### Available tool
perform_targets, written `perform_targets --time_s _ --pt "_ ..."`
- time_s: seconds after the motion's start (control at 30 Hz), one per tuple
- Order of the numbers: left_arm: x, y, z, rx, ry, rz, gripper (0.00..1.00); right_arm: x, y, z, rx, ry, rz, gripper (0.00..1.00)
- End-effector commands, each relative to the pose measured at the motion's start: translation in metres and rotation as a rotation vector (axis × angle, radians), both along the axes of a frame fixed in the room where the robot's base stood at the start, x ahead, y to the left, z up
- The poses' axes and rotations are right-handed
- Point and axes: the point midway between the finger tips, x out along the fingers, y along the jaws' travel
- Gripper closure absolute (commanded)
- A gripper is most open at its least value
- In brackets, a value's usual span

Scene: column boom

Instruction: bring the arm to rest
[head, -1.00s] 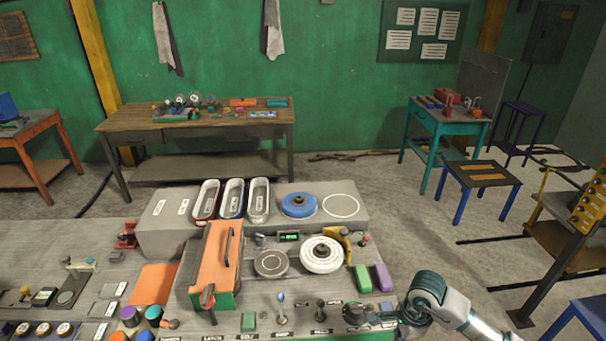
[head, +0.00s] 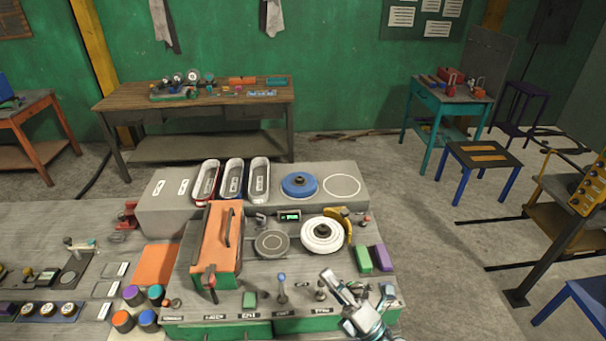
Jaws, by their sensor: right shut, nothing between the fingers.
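My right gripper (head: 336,286) is at the front right of the workbench in the head view, near the labelled front edge. Its fingers are shut with nothing between them, and they point up and left in the picture. A short lever knob (head: 320,291) stands just left of the fingers; whether they touch cannot be told. The blue-tipped lever (head: 282,288) stands further left, apart from the gripper. My left gripper is not in view.
The bench carries an orange-topped box (head: 222,246), a white wheel (head: 322,235), a blue disc (head: 299,185) and green (head: 362,258) and purple (head: 381,257) blocks. Three trays (head: 233,180) stand behind. Open floor (head: 430,260) lies right of the bench.

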Motion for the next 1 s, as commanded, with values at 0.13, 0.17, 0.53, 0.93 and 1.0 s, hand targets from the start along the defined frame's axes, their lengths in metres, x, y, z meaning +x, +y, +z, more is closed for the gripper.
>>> perform_targets --time_s 0.13,0.17,0.53,0.93,1.0 --pt "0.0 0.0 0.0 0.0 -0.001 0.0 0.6 0.032 -0.08 -0.077 0.413 0.546 -0.272 1.0" --pt "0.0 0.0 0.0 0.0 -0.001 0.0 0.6 0.032 -0.094 -0.099 0.479 0.651 -0.324 1.0" --pt "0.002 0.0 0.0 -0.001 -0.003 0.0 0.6 -0.091 -0.159 -0.31 0.948 1.613 -0.824 1.0" --pt "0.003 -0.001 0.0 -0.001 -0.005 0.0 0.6 -0.2 -0.152 -0.398 1.046 2.071 -1.089 1.0" --pt "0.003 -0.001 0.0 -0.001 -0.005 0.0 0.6 -0.196 -0.151 -0.423 1.04 2.077 -1.095 1.0"
